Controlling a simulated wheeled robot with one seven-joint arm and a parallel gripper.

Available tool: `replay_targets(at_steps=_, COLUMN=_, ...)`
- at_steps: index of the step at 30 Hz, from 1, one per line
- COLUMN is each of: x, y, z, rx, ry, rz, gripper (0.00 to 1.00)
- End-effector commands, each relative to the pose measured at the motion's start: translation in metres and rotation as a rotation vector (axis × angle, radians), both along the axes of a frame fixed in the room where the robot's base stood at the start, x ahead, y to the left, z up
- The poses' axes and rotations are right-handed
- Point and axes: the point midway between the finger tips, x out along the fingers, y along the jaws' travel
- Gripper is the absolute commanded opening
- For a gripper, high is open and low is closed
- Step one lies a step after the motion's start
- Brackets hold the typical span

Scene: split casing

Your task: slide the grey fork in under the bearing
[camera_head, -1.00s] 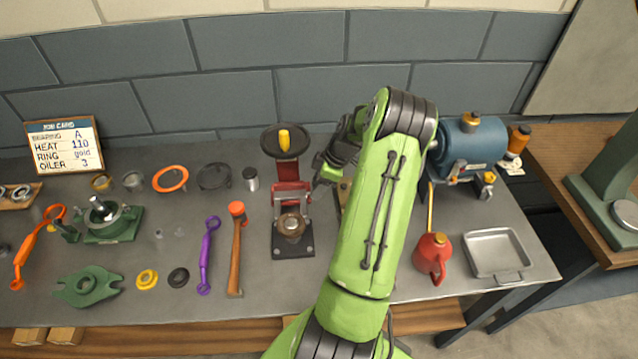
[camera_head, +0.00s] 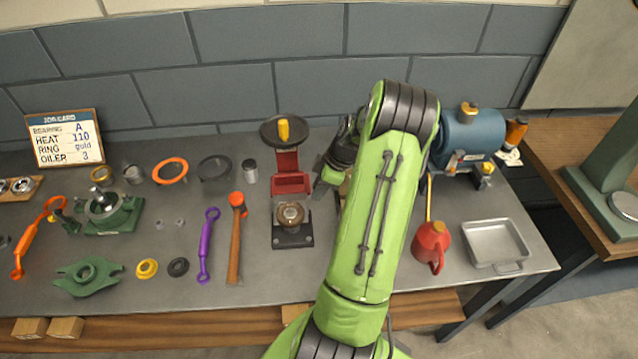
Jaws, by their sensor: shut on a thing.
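A small round ring-shaped part, which looks like the bearing (camera_head: 291,214), sits on the dark base plate of a red press-like stand (camera_head: 288,162). My gripper (camera_head: 325,178) is just right of the stand, behind and to the right of the ring part and apart from it. My green arm hides most of the gripper. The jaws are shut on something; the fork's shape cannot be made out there. No separate grey fork shows on the bench.
An orange-headed hammer (camera_head: 236,240) and a purple wrench (camera_head: 208,245) lie left of the stand. A red oil can (camera_head: 431,247) and metal tray (camera_head: 494,243) stand right of my arm. A blue motor (camera_head: 468,137) is behind. Bench front before the stand is clear.

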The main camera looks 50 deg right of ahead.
Motion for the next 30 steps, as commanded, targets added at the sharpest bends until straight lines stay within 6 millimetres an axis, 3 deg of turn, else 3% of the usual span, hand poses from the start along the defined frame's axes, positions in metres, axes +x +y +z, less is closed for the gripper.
replay_targets(at_steps=13, x=-0.009, y=0.009, z=-0.002, rx=0.009, ry=0.009, rz=-0.004, gripper=0.00)
replay_targets(at_steps=14, x=-0.009, y=0.009, z=-0.003, rx=0.009, ry=0.009, rz=-0.004, gripper=0.32)
replay_targets(at_steps=18, x=-0.009, y=0.008, z=-0.003, rx=0.007, ry=0.009, rz=-0.004, gripper=0.52)
replay_targets(at_steps=26, x=-0.008, y=0.007, z=0.000, rx=0.002, ry=0.003, rz=-0.003, gripper=0.52)
replay_targets(at_steps=30, x=-0.013, y=0.002, z=0.018, rx=-0.003, ry=0.002, rz=-0.005, gripper=0.52)
